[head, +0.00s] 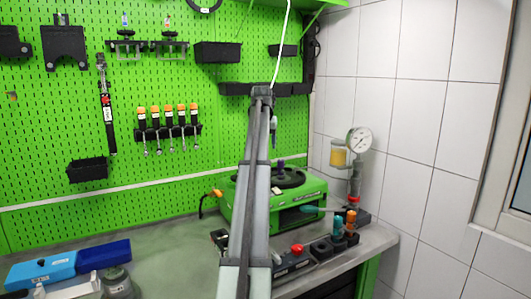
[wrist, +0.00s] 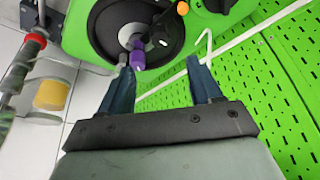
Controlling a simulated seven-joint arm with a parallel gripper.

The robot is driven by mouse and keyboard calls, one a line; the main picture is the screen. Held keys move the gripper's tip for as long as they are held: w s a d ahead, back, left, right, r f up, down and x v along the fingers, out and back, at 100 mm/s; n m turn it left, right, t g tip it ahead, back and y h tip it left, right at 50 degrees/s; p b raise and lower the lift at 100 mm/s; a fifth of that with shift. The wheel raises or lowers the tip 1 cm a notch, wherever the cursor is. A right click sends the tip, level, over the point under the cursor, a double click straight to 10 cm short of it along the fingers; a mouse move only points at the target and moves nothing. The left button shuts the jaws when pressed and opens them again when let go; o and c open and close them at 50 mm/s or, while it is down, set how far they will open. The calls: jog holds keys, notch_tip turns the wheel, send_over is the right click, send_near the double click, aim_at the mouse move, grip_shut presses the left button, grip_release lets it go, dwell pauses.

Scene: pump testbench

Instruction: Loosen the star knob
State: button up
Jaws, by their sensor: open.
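A purple knob (wrist: 138,58) stands up from the centre of a black round disc (wrist: 108,30) on the green pump unit (wrist: 75,38) in the wrist view. It is the likeliest star knob, though its star shape is not clear. In the head view a small dark purple knob (head: 281,165) shows above the black disc (head: 290,178) on the green unit (head: 243,205). My gripper (wrist: 162,66) is open and empty, its two blue fingers apart. The purple knob is ahead of the fingertips, nearer the left finger, with no contact evident. In the head view my arm hides part of the unit.
A pressure gauge (head: 359,140) with a yellow cylinder (head: 338,153) stands right of the unit. An orange knob (wrist: 183,8) is near the disc. Orange and teal bottles (head: 351,222) and a red button (head: 297,249) sit in front. A green pegboard (head: 220,120) stands behind.

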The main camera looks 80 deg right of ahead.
jog(key=shift+v, duration=0.9)
